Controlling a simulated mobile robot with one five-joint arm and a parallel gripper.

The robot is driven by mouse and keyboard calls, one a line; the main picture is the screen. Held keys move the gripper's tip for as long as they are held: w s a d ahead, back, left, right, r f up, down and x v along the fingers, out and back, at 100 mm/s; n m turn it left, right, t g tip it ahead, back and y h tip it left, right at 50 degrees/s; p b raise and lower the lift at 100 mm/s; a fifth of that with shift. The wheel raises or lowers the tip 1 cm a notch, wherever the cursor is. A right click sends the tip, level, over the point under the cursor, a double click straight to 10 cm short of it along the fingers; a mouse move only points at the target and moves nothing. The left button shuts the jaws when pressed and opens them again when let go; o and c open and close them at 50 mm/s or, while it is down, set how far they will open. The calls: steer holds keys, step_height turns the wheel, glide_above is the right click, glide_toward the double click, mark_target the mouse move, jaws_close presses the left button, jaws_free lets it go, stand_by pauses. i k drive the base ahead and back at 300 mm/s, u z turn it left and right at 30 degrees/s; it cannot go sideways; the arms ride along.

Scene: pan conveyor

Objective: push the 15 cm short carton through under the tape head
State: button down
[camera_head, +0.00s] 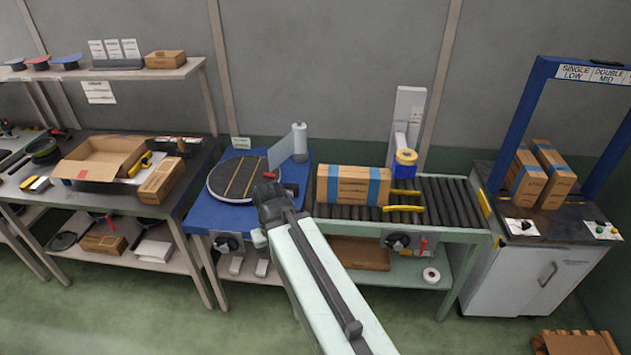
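A brown carton (352,186) with blue bands lies at the left end of the roller conveyor (455,203). The tape head (404,163), a yellow and blue roll on a light grey post (409,112), stands just right of the carton. The carton's right end is close to the head; I cannot tell whether it reaches under it. My gripper (268,192) is left of the carton, apart from it, over the right edge of the round turntable (240,177).
Yellow guide rails (403,208) flank the rollers near the head. The rollers right of the head are clear. Two cartons (526,178) stand under a blue gantry (515,125) at right. A white bottle-like roll (299,141) stands behind the turntable. An open box (100,158) sits on the left bench.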

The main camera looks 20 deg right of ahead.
mark_target(337, 184)
steer(key=i, duration=1.55)
steer(key=u, duration=0.8)
